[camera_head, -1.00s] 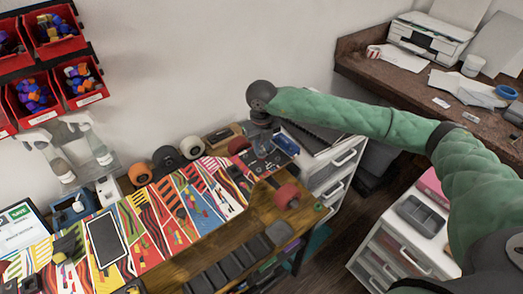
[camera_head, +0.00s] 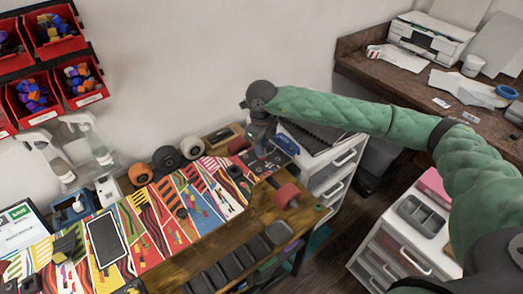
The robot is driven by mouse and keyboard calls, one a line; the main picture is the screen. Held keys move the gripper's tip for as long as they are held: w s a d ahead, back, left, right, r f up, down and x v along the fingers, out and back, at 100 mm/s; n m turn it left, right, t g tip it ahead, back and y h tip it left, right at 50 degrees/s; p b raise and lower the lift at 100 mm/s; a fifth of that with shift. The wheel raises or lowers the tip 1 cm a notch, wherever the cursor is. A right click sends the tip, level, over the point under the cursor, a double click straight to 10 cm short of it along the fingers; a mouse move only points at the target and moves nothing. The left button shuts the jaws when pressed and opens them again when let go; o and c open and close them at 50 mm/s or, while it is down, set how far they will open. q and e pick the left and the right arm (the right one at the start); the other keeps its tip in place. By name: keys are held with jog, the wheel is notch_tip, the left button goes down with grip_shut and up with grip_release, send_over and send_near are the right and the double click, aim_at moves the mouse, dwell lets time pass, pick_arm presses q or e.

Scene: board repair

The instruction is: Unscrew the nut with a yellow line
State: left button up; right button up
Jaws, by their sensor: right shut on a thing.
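The colourful skateboard deck (camera_head: 160,215) lies upside down along the workbench. Its dark right end lies near a red wheel (camera_head: 287,194), with a second red wheel (camera_head: 238,145) behind it. My right gripper (camera_head: 262,152) points down over this dark end, between the two red wheels. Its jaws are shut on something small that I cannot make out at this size. No nut with a yellow line can be made out; my gripper may hide it. My left gripper is out of view.
An orange wheel (camera_head: 139,174) and other wheels stand along the wall behind the deck. A blue object (camera_head: 286,145) lies right of my gripper. A white drawer unit (camera_head: 335,175) stands right of the bench. Black trays (camera_head: 230,268) line the front edge.

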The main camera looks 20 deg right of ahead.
jog(key=n, duration=0.5)
jog(key=shift+n, duration=0.4)
jog(key=o, duration=0.9)
jog(key=shift+c, duration=1.1)
jog(key=m, duration=0.4)
jog(key=shift+m, duration=0.9)
